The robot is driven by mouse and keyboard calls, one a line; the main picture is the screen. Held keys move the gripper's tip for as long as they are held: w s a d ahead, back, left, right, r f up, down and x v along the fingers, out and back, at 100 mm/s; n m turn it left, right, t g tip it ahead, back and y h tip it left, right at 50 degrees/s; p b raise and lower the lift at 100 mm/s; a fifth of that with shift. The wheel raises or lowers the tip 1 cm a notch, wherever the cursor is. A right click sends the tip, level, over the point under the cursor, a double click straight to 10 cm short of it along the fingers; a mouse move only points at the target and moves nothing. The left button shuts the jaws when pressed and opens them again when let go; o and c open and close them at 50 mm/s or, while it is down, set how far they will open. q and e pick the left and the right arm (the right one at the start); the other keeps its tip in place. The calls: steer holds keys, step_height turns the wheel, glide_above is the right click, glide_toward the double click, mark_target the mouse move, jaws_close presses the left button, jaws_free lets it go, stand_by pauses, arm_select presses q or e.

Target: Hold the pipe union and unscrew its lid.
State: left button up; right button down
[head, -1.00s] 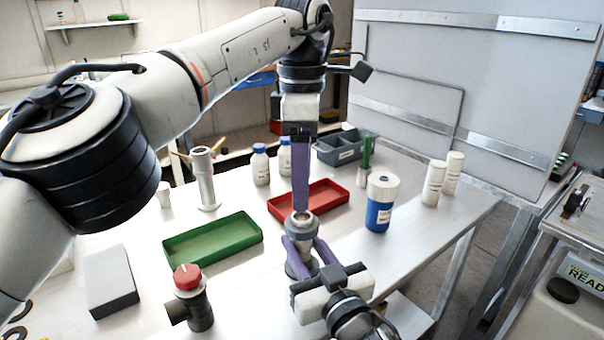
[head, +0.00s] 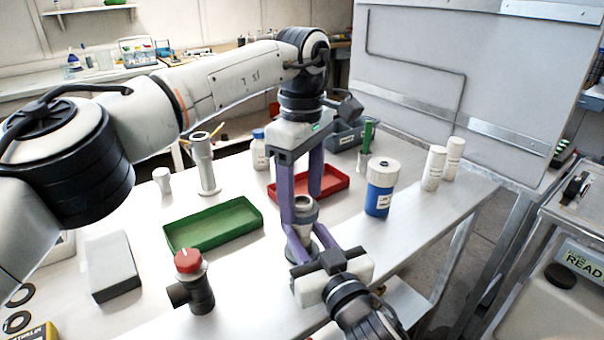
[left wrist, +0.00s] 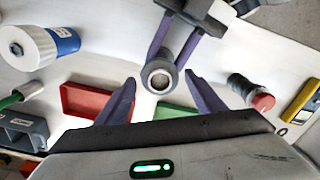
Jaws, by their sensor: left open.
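The pipe union (head: 303,214), a grey cylinder with an open ring-like top, stands upright near the table's middle. It also shows in the left wrist view (left wrist: 159,76), its round top facing that camera. My right gripper (head: 304,240) has its purple fingers closed around the union's lower part from the front. My left gripper (head: 302,208) points down from above and is open, with one purple finger on each side of the union's upper part. In the left wrist view the union's top lies just beyond and between the left fingertips (left wrist: 160,80), with gaps on both sides.
A green tray (head: 168,248) and a red tray (head: 340,186) lie behind. A red-capped dark pipe fitting (head: 198,292) and a grey block (head: 112,268) stand left. A blue-and-white jar (head: 379,200) and two white bottles (head: 433,168) stand right.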

arm_select(q)
steer(key=shift+f, duration=0.6)
